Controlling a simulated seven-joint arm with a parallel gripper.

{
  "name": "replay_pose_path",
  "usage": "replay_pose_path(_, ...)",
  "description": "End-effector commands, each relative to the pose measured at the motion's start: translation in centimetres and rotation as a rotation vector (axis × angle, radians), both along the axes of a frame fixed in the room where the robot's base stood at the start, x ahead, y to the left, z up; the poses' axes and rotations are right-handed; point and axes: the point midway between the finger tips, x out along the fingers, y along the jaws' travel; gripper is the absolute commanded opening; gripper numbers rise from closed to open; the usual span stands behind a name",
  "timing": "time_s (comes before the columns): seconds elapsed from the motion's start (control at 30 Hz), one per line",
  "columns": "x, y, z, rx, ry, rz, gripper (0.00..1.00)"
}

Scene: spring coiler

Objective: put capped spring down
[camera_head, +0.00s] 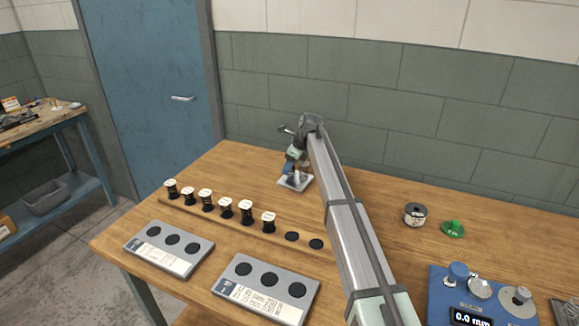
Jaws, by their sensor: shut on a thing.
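My gripper (292,171) is at the far side of the wooden table, low over a small light-grey plate (304,186). It points down and is shut on the capped spring, which is too small and too covered by the fingers to make out clearly. I cannot tell whether the held piece touches the plate. My arm reaches back across the table from the front right.
A wooden strip (180,209) carries several black pieces with white tops (246,211) and two bare black spots (292,236). Two grey trays (225,272) with black spots lie in front. A spool (415,214), a green piece (453,228) and a blue device (440,285) are at right.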

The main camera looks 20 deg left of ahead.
Motion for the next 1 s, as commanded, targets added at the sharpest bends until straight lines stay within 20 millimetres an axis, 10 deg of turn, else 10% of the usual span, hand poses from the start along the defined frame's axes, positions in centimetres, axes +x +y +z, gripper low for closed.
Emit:
replay_pose_path(0.2, 0.0, 0.0, -0.3, 0.0, 0.0, 0.0, 0.09)
replay_pose_path(0.23, 0.0, 0.0, -0.3, 0.0, 0.0, 0.0, 0.41)
replay_pose_path(0.47, 0.0, 0.0, -0.3, 0.0, 0.0, 0.0, 0.63)
replay_pose_path(1.0, 0.0, -1.0, 2.4, 0.001, -0.002, -0.001, 0.64)
